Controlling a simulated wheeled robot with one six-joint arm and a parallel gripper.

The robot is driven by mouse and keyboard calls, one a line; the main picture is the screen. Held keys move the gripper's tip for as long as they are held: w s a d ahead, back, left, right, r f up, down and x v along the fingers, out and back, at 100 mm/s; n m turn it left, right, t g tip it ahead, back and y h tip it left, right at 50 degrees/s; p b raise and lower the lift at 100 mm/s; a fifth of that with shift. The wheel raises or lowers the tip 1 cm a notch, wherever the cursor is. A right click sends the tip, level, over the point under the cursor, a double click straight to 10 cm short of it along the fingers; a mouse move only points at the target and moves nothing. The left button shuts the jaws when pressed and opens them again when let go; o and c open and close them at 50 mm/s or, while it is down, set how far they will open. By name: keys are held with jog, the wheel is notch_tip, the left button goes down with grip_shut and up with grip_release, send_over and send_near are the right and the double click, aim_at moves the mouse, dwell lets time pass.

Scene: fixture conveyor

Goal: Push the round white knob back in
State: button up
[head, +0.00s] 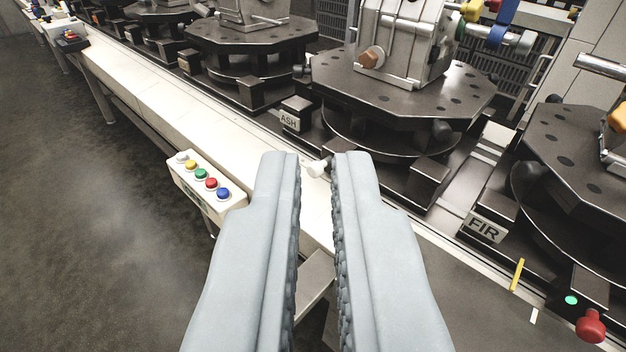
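A round white knob (316,168) shows in the head view between my fingertips, at the edge of the white conveyor rail below the ASH station. A short part of it runs to the right, where my right finger partly hides it. My gripper (315,178) is open, with one pale grey finger on each side of the knob in the picture. A gap shows between the knob and the left finger. I cannot tell whether the right finger touches it or how far beyond the tips it lies.
A button box (205,188) with several coloured buttons stands left of my fingers. Dark octagonal fixture tables (400,85) line the conveyor behind an ASH sign (289,120) and a FIR sign (484,228). A red knob (590,326) sticks out at lower right. Open floor (90,220) lies left.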

jog(key=w+f+n+g, duration=0.1)
jog(key=w+f, duration=0.1)
jog(key=w, duration=0.3)
jog(key=w+a+f+n+g, duration=0.1)
jog(key=w+f+g, duration=0.1)
jog(key=w+f, duration=0.1)
jog(key=w+f+n+g, duration=0.1)
jog(key=w+f, duration=0.2)
jog(key=w, duration=0.3)
jog(key=shift+w+a+f+n+g, duration=0.2)
jog(key=shift+w+a+n+g, duration=0.1)
jog(key=shift+n, duration=0.1)
grip_shut()
jog(key=n+g, duration=0.4)
jog(key=g, duration=0.1)
send_near(314, 168)
jog(key=s+a, duration=0.5)
jog(key=w+d+f, duration=0.3)
jog(key=w+f, duration=0.4)
jog(key=w, duration=0.1)
jog(key=shift+w+d+f, duration=0.2)
jog(key=shift+w+f, duration=0.05)
jog(key=shift+w, duration=0.1)
jog(key=shift+w+d, duration=0.85)
jog(key=shift+w, duration=0.1)
jog(key=shift+a, duration=0.1)
